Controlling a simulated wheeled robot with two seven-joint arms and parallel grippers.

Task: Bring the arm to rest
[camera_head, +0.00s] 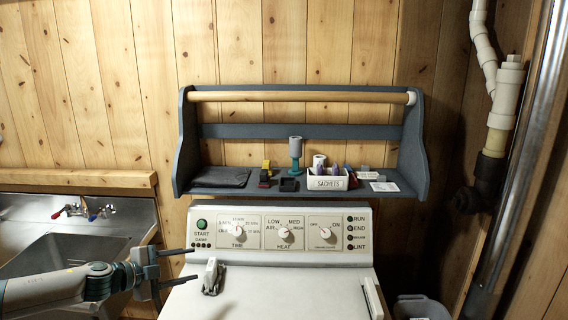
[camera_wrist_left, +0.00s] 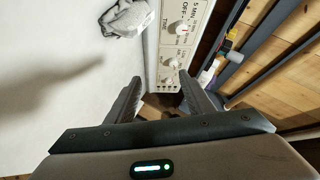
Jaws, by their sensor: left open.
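My left arm comes in from the lower left in the head view. Its gripper (camera_head: 178,268) is open and empty, in the air between the sink and the left edge of the white dryer (camera_head: 285,295). In the left wrist view the two fingers of the gripper (camera_wrist_left: 160,88) stand apart with nothing between them. Beyond them the dryer's control panel (camera_wrist_left: 172,45) and white top show. My right gripper is not in view.
A blue-grey wall shelf (camera_head: 300,131) holds a sachets box (camera_head: 326,182), a teal and grey item (camera_head: 296,153) and a dark folded cloth (camera_head: 220,177). A grey object (camera_head: 211,277) lies on the dryer top. A metal sink (camera_head: 75,250) stands left; pipes (camera_head: 500,110) run at right.

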